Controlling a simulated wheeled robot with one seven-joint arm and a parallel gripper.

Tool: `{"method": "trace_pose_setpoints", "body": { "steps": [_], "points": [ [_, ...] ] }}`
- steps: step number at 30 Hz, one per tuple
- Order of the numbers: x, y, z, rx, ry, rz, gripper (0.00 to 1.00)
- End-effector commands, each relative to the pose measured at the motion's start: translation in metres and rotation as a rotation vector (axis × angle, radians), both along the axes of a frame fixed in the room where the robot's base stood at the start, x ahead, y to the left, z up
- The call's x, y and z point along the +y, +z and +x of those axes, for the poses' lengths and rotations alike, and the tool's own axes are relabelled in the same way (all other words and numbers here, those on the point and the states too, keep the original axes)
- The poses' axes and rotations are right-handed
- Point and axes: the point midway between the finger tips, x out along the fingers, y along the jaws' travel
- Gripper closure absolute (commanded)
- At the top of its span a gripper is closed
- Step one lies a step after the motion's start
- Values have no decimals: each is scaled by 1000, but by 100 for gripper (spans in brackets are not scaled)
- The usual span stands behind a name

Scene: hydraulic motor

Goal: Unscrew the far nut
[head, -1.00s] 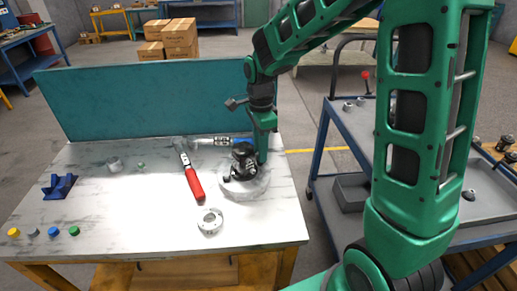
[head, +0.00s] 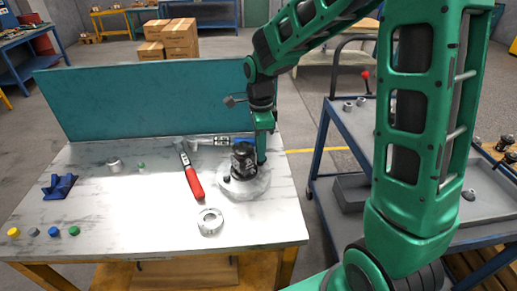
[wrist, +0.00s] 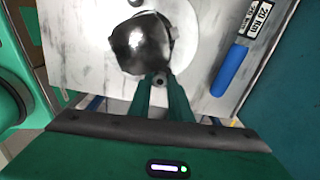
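The black hydraulic motor (head: 243,158) stands upright on a pale round base (head: 250,189) at the right of the workbench. In the wrist view its shiny dark top (wrist: 138,44) fills the upper middle. My gripper (head: 262,158) points down at the motor's far right side. In the wrist view, the two green fingers of my gripper (wrist: 160,82) lie close on either side of the small dark far nut (wrist: 159,79) at the motor's edge and appear shut on it. A small dark nut (head: 227,178) shows on the motor's near left side.
A red-handled wrench (head: 194,184) lies left of the motor. A blue-handled torque wrench (wrist: 230,70) lies behind it. A metal ring (head: 210,221) lies in front. A blue holder (head: 59,187) and several coloured caps are at far left. A teal panel (head: 150,100) borders the back.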

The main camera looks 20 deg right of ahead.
Motion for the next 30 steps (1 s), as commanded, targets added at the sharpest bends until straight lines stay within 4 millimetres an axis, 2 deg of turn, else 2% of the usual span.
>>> {"method": "trace_pose_setpoints", "body": {
  "steps": [5,16,30],
  "points": [
    [0,0,0,0,63,0,100],
    [0,1,0,0,457,2,100],
    [0,1,0,-1,540,1,100]
  ]
}}
